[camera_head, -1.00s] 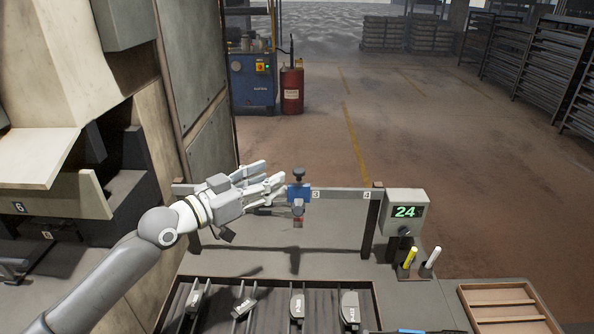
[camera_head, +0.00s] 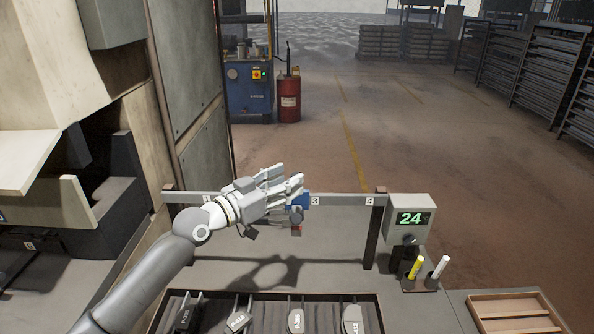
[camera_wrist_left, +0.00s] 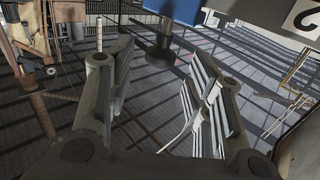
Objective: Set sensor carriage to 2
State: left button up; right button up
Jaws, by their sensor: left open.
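The blue sensor carriage (camera_head: 305,201) sits on the grey rail (camera_head: 340,199), just left of the label 3 (camera_head: 315,201). A small red-tipped part hangs below it. My left gripper (camera_head: 297,184) is open at the carriage and hides its left side and top knob in the head view. In the left wrist view the blue carriage (camera_wrist_left: 195,9) is at the top edge. Its dark knob (camera_wrist_left: 160,50) stands between my open fingers, apart from both. A white label reading 2 (camera_wrist_left: 304,18) shows at the top right there. My right gripper is out of view.
A grey display box (camera_head: 409,219) reading 24 stands at the rail's right end. A yellow marker (camera_head: 416,267) and a white marker (camera_head: 441,267) stand below it. A tray (camera_head: 268,298) with several brake shoes lies in front; an empty wooden tray (camera_head: 514,310) is at right.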

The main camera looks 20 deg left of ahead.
pick_arm(q)
jog(key=shift+p+x, duration=0.35)
jog(key=shift+x, duration=1.7)
grip_shut()
